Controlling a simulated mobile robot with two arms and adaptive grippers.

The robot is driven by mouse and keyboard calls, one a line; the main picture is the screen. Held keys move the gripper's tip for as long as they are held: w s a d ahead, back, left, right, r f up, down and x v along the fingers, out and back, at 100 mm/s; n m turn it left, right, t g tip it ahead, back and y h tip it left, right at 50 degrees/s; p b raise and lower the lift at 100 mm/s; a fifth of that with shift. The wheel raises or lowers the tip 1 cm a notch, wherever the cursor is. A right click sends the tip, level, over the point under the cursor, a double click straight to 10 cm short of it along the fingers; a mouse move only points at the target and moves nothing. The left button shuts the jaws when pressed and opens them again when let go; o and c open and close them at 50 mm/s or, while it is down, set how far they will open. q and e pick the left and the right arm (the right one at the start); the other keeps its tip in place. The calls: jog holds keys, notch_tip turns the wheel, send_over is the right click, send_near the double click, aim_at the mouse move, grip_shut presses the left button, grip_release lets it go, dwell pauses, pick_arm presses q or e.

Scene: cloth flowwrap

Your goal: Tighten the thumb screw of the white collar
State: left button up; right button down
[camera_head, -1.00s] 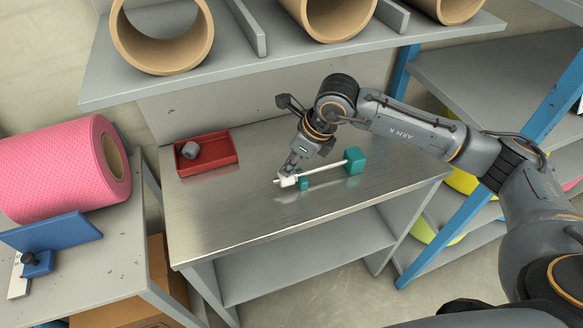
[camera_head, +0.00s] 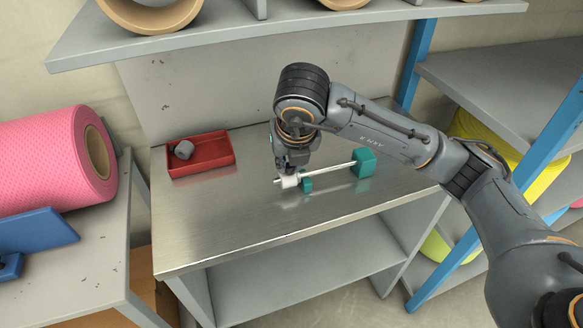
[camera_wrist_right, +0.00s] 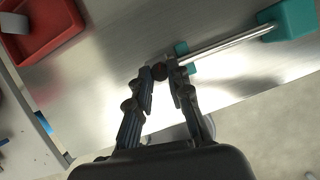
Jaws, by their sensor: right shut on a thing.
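The white collar (camera_head: 290,182) sits near the left end of a thin pale rod (camera_head: 335,167) on the steel bench. A small teal block (camera_head: 306,185) and a larger teal block (camera_head: 363,163) carry the rod. My right gripper (camera_head: 289,169) points down over the collar. My left gripper is not in view.
A red tray (camera_head: 228,164) with a grey piece (camera_head: 183,149) stands at the bench's back left. The front of the steel bench (camera_head: 215,225) is clear. A shelf (camera_head: 300,30) hangs above the back. A pink roll (camera_head: 50,160) lies on the left table.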

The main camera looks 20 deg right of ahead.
jog(key=m+h, duration=0.1)
jog(key=m, duration=0.1)
jog(key=shift+a+r+m, duration=0.1)
jog(key=shift+m, duration=0.2)
jog(key=shift+w+a+m+g+h+p, duration=0.1)
jog(key=shift+m+g+h+p, duration=0.5)
jog(key=shift+m, duration=0.9)
jog(key=c, duration=1.2)
grip_release()
jog(key=v, duration=0.7)
